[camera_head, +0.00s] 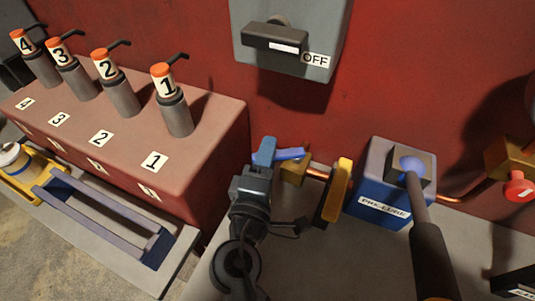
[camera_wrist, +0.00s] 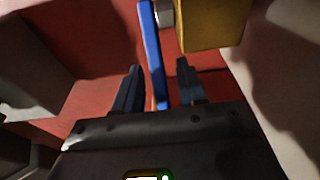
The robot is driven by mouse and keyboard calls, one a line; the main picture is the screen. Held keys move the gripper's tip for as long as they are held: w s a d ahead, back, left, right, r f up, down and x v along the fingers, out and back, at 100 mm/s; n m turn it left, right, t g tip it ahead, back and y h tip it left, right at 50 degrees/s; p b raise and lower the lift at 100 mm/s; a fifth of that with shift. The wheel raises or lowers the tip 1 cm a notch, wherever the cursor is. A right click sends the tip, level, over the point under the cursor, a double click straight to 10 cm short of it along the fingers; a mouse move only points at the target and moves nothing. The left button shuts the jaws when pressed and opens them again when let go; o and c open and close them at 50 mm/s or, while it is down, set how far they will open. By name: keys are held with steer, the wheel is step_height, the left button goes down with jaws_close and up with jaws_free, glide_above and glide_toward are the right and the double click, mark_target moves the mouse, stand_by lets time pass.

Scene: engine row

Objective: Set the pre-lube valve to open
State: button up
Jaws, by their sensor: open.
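A brass valve body (camera_head: 294,169) with a blue lever (camera_head: 291,154) sits on a copper pipe left of the blue box (camera_head: 368,206) labelled PRE-LUBE. My gripper (camera_head: 267,151) is at the lever, low in front of the red wall. In the wrist view the blue lever (camera_wrist: 154,60) runs between the two open, dark fingers of my gripper (camera_wrist: 158,75). A gap shows on each side, and I see no clear contact. The brass body (camera_wrist: 213,22) is just right of the lever, beyond the right finger.
A yellow upright piece (camera_head: 338,191) stands right of the valve. A pump lever with a black grip (camera_head: 430,250) rises from the PRE-LUBE box. Numbered oil cans (camera_head: 174,105) stand on the red ledge at left. A grey switch box (camera_head: 290,42) marked OFF hangs above.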

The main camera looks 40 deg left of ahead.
steer(key=shift+c, duration=0.3)
jaws_close()
steer(key=shift+d, duration=0.1)
steer(key=shift+s+d+n+g+y+p, duration=0.2)
steer(key=shift+n+g+y+p, duration=0.2)
steer(key=shift+y, duration=0.2)
steer(key=shift+s+d+n+g+y+p, duration=0.1)
steer(key=shift+d+n+g+y+p, duration=0.15)
steer(key=shift+n+y+p, duration=0.3)
steer(key=shift+s+d+n+g+y+p, duration=0.1)
steer(key=shift+s+n+g+y+p, duration=0.05)
steer(key=shift+n+g+y+p, duration=0.4)
steer(key=shift+o, duration=0.3)
jaws_free()
